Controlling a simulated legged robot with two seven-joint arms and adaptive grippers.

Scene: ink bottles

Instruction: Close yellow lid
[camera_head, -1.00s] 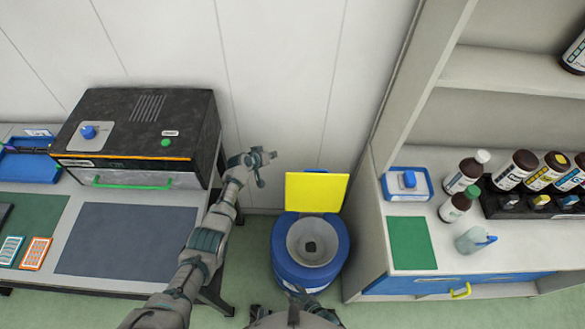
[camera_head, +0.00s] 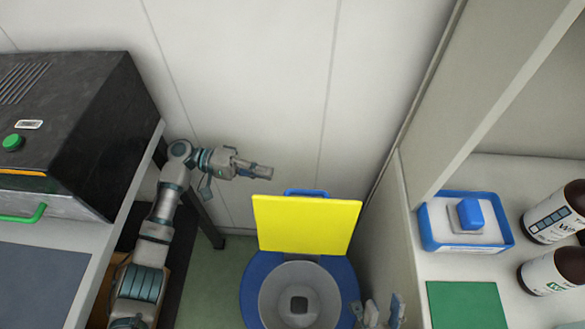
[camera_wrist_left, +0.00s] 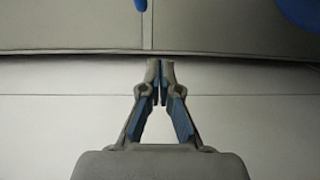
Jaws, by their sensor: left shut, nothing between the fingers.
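The yellow lid (camera_head: 305,222) stands raised at the back of a round blue bin (camera_head: 250,283) with a grey funnel-like inside (camera_head: 290,290). A blue handle (camera_head: 306,192) sticks up behind the lid's top edge. My left gripper (camera_head: 268,172) is shut and empty, just above and left of the lid's top left corner, apart from it in the picture. Its closed fingers also show in the left wrist view (camera_wrist_left: 160,72). My right gripper (camera_head: 384,312) shows at the bottom edge, right of the bin, its fingers apart and empty; its lower part is cut off.
A bench with a black machine (camera_head: 80,130) stands at the left, close to my left arm. At the right, a counter holds a blue tray (camera_head: 430,243), a green mat (camera_head: 467,303) and brown bottles (camera_head: 555,275). The white wall (camera_head: 250,80) lies behind the bin.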

